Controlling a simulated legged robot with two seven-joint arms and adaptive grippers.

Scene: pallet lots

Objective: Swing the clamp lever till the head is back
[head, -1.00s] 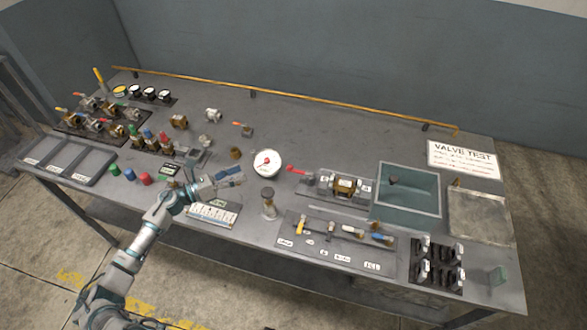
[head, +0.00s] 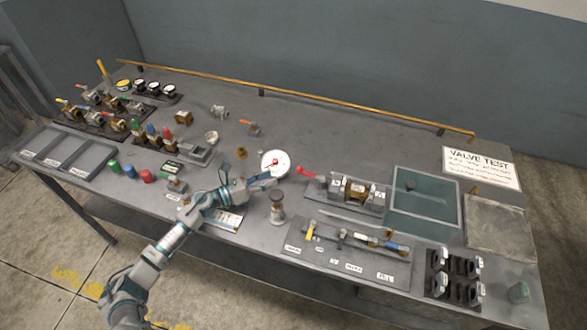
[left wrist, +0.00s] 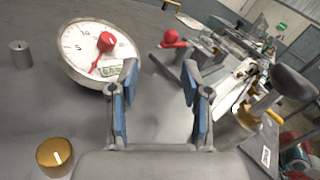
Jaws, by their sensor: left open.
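The clamp lever has a red handle (head: 305,172) at the left end of the clamp fixture (head: 342,204). In the left wrist view its red knob (left wrist: 172,38) lies ahead of the fingers, and the clamp body (left wrist: 228,68) is to the right, partly cut by the right finger. A brass part (head: 355,193) sits in the clamp. I cannot tell the clamp head's exact position. My left gripper (head: 270,180) is open and empty, short of the lever and beside the dial gauge. Its blue-padded fingers (left wrist: 160,85) stand apart, touching nothing. My right gripper is not in view.
The white dial gauge (head: 276,163) is close to the left gripper; it also shows in the wrist view (left wrist: 75,60). A dark-topped post (head: 277,207) stands in front. A tool board (head: 330,255) and a glass-sided bin (head: 420,222) lie to the right.

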